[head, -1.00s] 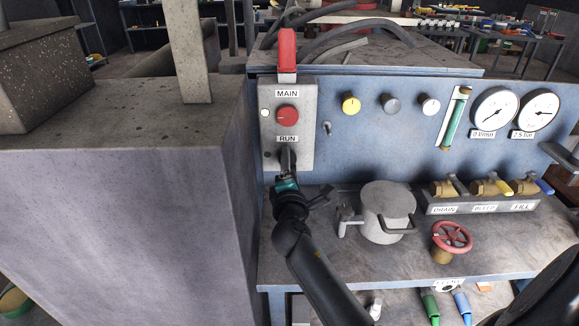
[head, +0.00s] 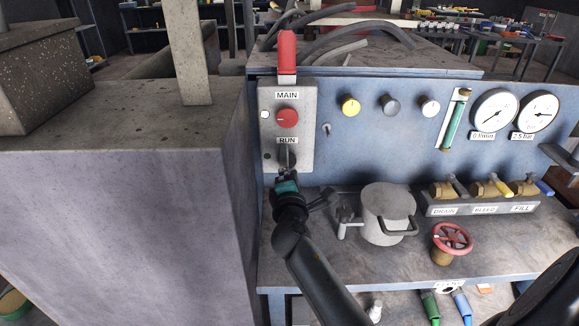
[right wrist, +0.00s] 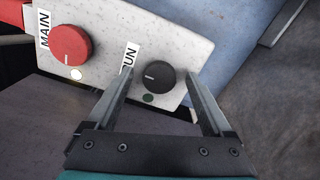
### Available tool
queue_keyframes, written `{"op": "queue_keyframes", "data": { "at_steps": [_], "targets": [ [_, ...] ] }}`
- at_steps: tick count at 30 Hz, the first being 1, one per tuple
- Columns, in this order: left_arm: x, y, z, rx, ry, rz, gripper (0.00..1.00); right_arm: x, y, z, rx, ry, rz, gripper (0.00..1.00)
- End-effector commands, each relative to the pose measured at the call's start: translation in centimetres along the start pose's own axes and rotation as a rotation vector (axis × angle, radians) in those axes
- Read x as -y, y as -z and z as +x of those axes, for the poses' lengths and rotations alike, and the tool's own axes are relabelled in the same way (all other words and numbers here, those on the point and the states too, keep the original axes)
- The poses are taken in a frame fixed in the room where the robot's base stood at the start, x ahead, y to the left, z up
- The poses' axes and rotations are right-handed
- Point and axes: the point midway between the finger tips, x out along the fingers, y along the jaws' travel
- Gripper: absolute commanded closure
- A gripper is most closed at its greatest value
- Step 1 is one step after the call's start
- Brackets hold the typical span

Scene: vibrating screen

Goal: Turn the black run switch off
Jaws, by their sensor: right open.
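The black run switch (head: 287,158) is a round knob below the RUN label on a grey switch box, with my right gripper just below and in front of it. In the right wrist view the run switch (right wrist: 157,77) shows whole, with a white mark on its face and a dark green round spot beside it. My right gripper (right wrist: 160,85) is open, its two fingers on either side of the knob, with a gap on each side. I cannot tell whether the fingertips reach around it. My left gripper is not in view.
A red main knob (head: 288,117) sits above, with a white lamp beside it and a red lever (head: 287,52) on top. A large grey block (head: 120,200) stands close on the left. A lidded pot (head: 387,212) and red handwheel (head: 452,240) stand to the right.

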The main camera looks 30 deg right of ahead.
Motion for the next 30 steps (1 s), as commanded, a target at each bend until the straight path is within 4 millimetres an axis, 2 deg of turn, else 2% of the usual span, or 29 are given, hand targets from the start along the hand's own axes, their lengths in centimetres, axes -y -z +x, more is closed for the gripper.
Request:
{"op": "queue_keyframes", "data": {
  "at_steps": [4, 8, 24, 30],
  "targets": [
    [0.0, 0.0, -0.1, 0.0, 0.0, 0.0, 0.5, 0.0, 0.0, -0.5, -0.001, 0.0, -0.001, 0.15],
    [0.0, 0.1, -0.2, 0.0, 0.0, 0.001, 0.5, 0.1, 0.0, -1.9, -0.002, 0.002, -0.001, 0.15],
    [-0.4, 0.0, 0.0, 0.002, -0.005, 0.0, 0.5, 0.2, 0.0, -12.0, -0.001, 0.003, 0.0, 0.15],
    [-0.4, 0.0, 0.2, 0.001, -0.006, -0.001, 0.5, 0.1, 0.0, -14.4, -0.001, 0.002, -0.001, 0.15]
  ]
}}
